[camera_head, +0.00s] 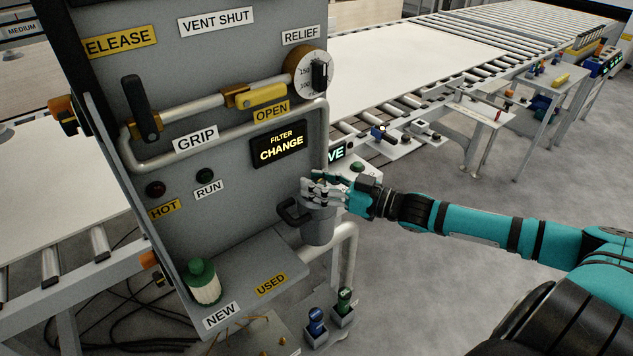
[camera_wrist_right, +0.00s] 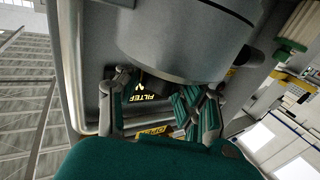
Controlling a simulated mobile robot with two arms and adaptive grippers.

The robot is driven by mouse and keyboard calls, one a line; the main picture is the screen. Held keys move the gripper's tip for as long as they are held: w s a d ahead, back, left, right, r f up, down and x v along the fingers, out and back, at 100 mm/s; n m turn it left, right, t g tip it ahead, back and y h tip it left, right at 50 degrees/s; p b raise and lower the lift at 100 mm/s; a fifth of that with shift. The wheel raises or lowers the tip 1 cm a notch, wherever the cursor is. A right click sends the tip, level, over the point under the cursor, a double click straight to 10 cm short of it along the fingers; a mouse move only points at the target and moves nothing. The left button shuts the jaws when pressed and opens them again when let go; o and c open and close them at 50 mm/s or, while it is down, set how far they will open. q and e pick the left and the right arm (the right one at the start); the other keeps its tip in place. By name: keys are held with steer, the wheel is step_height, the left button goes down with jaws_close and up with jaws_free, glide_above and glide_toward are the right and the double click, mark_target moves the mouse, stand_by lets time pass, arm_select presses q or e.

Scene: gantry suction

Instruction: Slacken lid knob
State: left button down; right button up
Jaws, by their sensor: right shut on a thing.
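The grey filter canister (camera_head: 318,228) is mounted on the right side of the grey panel, with a black handle (camera_head: 289,213) on its left. My right gripper (camera_head: 322,188) is at the top of the canister, shut on the lid knob, which its fingers hide in the head view. In the right wrist view the round grey canister (camera_wrist_right: 185,45) fills the upper middle, and the gripper fingers (camera_wrist_right: 160,95) are on either side of a dark part beneath it. The knob's outline and angle cannot be made out. My left gripper is not in view.
The "FILTER CHANGE" display (camera_head: 280,146) is just left above the gripper. A white pipe (camera_head: 225,133) crosses the panel. A green-topped filter (camera_head: 203,281) stands on the shelf by "NEW"; the spot by "USED" (camera_head: 271,284) is bare. A roller conveyor (camera_head: 400,110) runs behind.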

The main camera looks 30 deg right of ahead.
steer(key=o, duration=1.2)
steer(key=shift+s+d, duration=0.1)
steer(key=shift+o, duration=0.2)
steer(key=shift+v, duration=2.2)
steer(key=v, duration=0.7)
steer(key=shift+s, duration=0.3)
steer(key=shift+d, duration=0.1)
